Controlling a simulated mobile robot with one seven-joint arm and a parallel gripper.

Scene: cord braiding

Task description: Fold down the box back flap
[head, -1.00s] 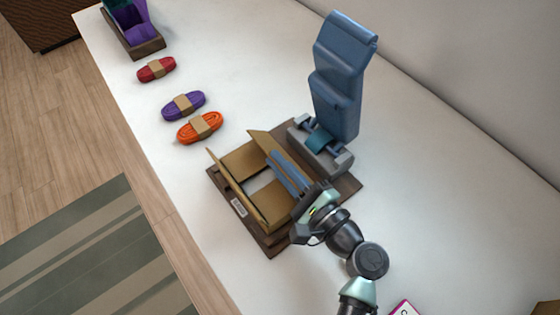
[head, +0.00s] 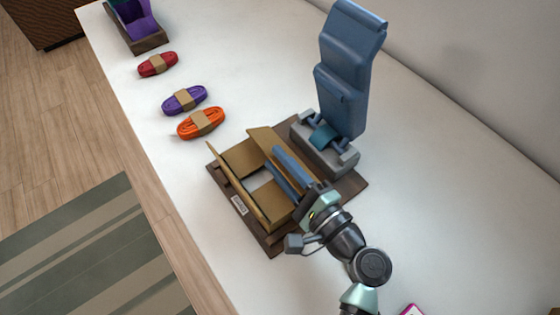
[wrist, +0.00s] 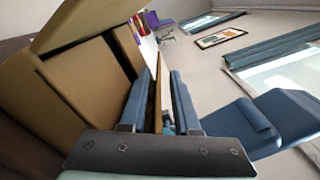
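The open cardboard box (head: 232,185) sits on a dark wooden base board (head: 271,243). Its back flap (head: 262,143) stands up on the side towards the blue upright device; it also shows edge-on in the wrist view (wrist: 158,95). My gripper (head: 280,165) reaches over the box from the near right, its two blue fingers along the back flap. In the wrist view my gripper (wrist: 160,85) has one finger on each side of the flap, with a visible gap on the right side. The front flap (head: 235,185) stands up too. Contact with the flap is unclear.
A tall blue device (head: 345,75) on a grey foot (head: 325,155) stands close behind the box. Orange (head: 201,123), purple (head: 185,100) and red (head: 158,64) cord bundles lie on the white table, with an open container (head: 138,30) beyond.

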